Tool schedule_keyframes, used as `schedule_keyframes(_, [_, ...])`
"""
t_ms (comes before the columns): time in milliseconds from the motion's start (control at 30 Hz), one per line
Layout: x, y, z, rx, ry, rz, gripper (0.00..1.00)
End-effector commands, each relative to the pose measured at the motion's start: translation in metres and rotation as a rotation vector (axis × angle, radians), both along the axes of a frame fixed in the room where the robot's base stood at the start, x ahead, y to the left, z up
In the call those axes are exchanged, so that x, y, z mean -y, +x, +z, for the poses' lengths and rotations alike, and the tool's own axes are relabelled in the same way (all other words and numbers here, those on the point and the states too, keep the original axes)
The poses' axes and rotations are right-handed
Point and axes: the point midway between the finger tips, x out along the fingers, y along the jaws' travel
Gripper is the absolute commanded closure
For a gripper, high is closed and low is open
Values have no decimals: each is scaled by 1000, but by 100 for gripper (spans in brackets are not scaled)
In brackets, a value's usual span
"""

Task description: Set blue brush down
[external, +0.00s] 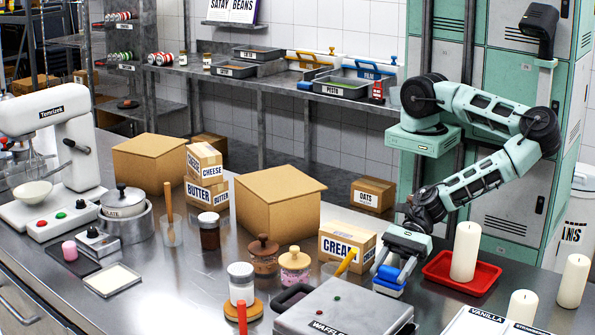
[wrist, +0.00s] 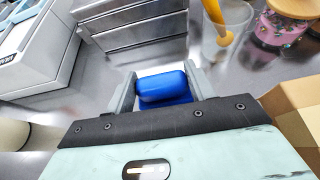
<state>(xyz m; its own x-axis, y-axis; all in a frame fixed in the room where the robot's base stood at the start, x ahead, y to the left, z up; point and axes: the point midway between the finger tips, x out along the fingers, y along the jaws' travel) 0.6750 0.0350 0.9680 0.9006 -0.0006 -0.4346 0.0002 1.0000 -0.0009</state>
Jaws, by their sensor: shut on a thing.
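The blue brush (wrist: 163,86) sits between the two fingers of my gripper (wrist: 160,92) in the wrist view, its rounded blue top showing and its lower side hidden. In the external view my gripper (external: 394,268) points down over the steel counter (external: 335,225), shut on the blue brush (external: 389,291). It is between the cream box and the red tray, behind the waffle maker. The brush is low, close to the counter top; I cannot tell whether it touches.
The cream box (external: 347,245) and a glass with a yellow-handled tool (external: 346,262) stand left of my gripper. The waffle maker (external: 345,308) is in front. A red tray (external: 477,270) with a white candle (external: 465,250) is at right.

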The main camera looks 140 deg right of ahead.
Motion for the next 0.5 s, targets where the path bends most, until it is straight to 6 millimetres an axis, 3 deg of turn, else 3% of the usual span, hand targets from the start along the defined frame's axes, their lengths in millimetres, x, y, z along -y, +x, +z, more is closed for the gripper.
schedule_keyframes(433, [0, 0, -8, 0, 1, 0, 69])
schedule_keyframes(467, [0, 0, -7, 0, 1, 0, 40])
schedule_keyframes(500, [0, 0, -6, 0, 1, 0, 29])
